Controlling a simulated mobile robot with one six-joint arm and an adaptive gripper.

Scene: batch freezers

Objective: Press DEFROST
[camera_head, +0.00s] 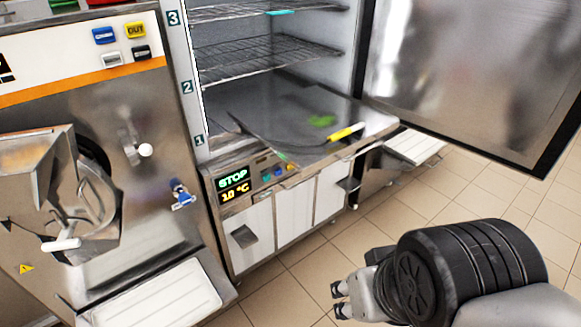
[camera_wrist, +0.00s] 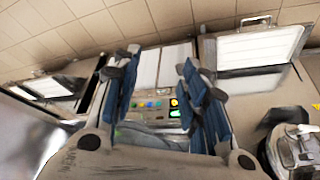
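The open freezer cabinet's control panel (camera_head: 250,180) has a dark display (camera_head: 233,184) reading STOP in green and a temperature in yellow. A short row of small coloured buttons (camera_head: 272,172) lies right of the display. No DEFROST label is legible. In the wrist view the panel's buttons (camera_wrist: 150,104) and lit green display (camera_wrist: 175,113) show between my fingers, upside down. My gripper (camera_head: 340,298) is low at the right in the head view, apart from the panel and in front of it. In the wrist view its fingers (camera_wrist: 160,68) are spread and empty.
A batch freezer (camera_head: 160,110) with a spout and coloured buttons stands at left. The cabinet door (camera_head: 470,80) hangs open at right. A yellow-handled tool (camera_head: 346,132) lies on the cabinet's bottom surface. Tiled floor (camera_head: 300,285) is clear before the cabinet.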

